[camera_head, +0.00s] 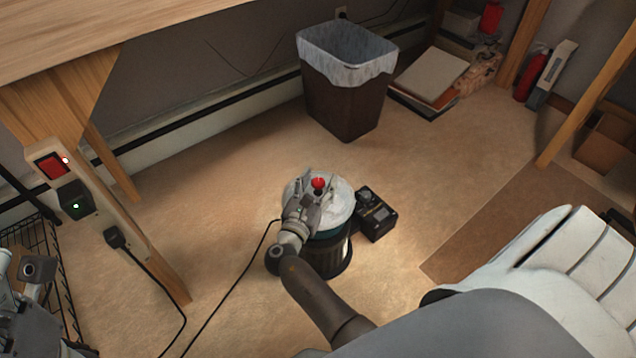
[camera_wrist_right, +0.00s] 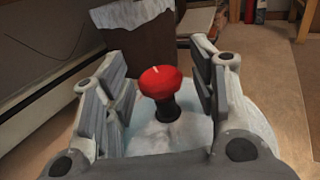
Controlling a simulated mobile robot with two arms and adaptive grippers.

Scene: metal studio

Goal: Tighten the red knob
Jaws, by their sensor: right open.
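The red knob (camera_head: 319,183) stands on a dark stem on the white top (camera_head: 341,198) of a round dark canister (camera_head: 334,257) on the floor. My right gripper (camera_head: 315,186) is over the top, around the knob. In the right wrist view the red knob (camera_wrist_right: 161,82) with a small pale mark sits between the two open fingers (camera_wrist_right: 160,90). Gaps show on both sides, so the fingers do not appear to touch it. Part of my left arm shows at the lower left of the head view, but I cannot make out its fingertips.
A black box (camera_head: 376,215) stands right beside the canister. A lined trash bin (camera_head: 345,90) is behind it. A wooden bench leg (camera_head: 140,220) with switches stands left, with cables on the floor. A brown mat (camera_head: 500,215) lies right. Floor around the canister is mostly clear.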

